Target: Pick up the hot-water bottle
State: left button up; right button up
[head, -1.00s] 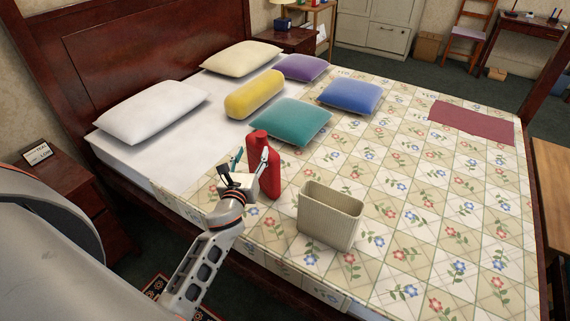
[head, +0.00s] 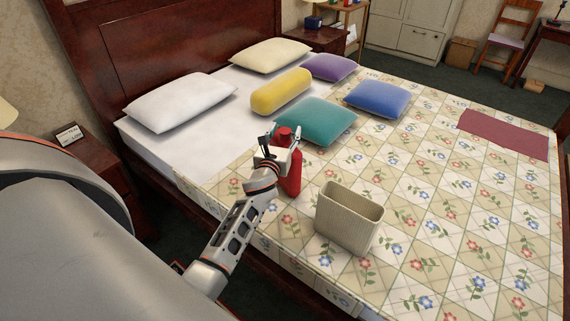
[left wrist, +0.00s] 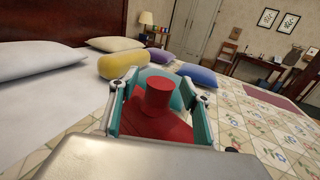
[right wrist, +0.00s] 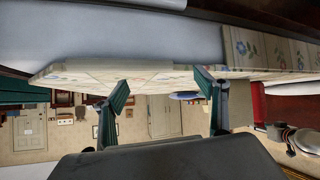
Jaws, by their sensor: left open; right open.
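The red hot-water bottle (head: 291,178) stands upright on the patterned quilt, left of the beige bin. My left gripper (head: 279,143) is at its upper part, hiding some of it. In the left wrist view the bottle's neck and shoulders (left wrist: 158,100) lie between the two open fingers (left wrist: 160,108), with a visible gap at the neck; whether a finger touches the shoulders I cannot tell. My right gripper (right wrist: 166,95) shows only in its own wrist view, open, with nothing between its fingertips, below the bed's edge level and seemingly turned over.
The open beige bin (head: 348,222) stands just right of the bottle. A teal pillow (head: 316,121), a yellow bolster (head: 281,92) and a blue pillow (head: 377,99) lie behind. A dark red cloth (head: 503,134) lies far right.

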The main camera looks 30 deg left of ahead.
pick_arm(q)
grip_shut()
jog(key=shift+r, duration=0.1)
jog(key=shift+r, duration=0.1)
notch_tip(320, 180, up, 20)
jog(key=p, duration=0.6)
pick_arm(e)
jog(key=shift+h, duration=0.4)
jog(key=shift+s+d+r, duration=0.15)
jog(key=shift+d+r, duration=0.15)
jog(key=shift+r, duration=0.35)
jog(key=shift+s+d+r, duration=0.15)
jog(key=shift+d+r, duration=0.1)
jog(key=shift+r, duration=0.35)
jog(key=shift+s+d+r, duration=0.15)
jog(key=shift+d+r, duration=0.15)
jog(key=shift+r, duration=0.35)
